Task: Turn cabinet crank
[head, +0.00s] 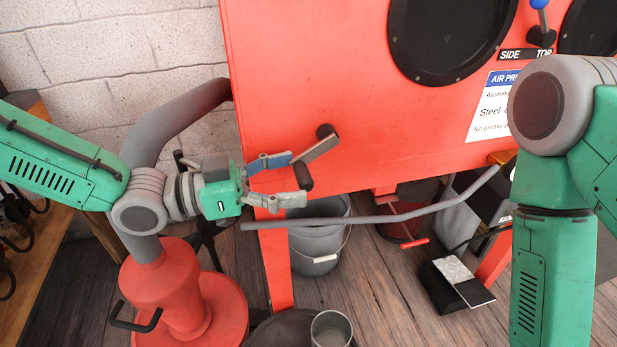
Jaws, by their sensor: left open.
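The red cabinet (300,80) fills the upper middle of the head view. Its crank (318,148) has a dark hub on the cabinet front, a flat grey metal arm slanting down to the left, and a black handle (304,178) at the lower end. My left gripper (297,178) comes in from the left with its fingers apart, one above and one below. The black handle appears at the mouth between the fingertips; I cannot tell whether they touch it. My right arm shows at the right edge, but its gripper is out of the picture.
A grey bent bar (400,217) runs below the cabinet. A grey bucket (318,245) stands underneath, by the red cabinet leg (274,260). A red pedestal with a grey hose (170,285) stands at the lower left. A black foot pedal (455,285) lies on the floor.

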